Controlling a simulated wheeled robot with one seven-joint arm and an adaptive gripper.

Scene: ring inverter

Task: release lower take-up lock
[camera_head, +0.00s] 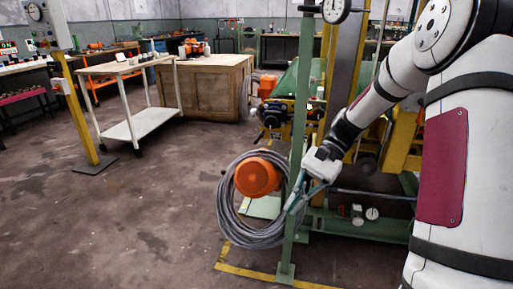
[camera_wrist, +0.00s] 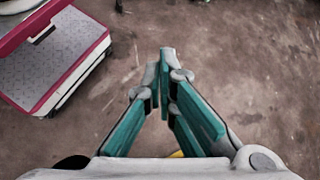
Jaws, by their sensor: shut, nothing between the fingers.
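My gripper (camera_head: 291,207) reaches down and left in front of the green post of the machine. In the wrist view its teal fingers (camera_wrist: 164,56) meet at the tips, shut and empty, above bare brown floor. The machine (camera_head: 398,140) has a yellow and green frame and stands behind my arm, partly hidden by it. I cannot pick out the lower take-up lock for certain in either view. An orange round part (camera_head: 257,177) sits inside a coil of grey cable (camera_head: 228,208), just left of my gripper.
A green upright post (camera_head: 301,110) stands close beside my gripper. A yellow floor line (camera_head: 240,270) runs below the coil. A white cart (camera_head: 132,130) and a wooden cabinet (camera_head: 203,88) stand farther back.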

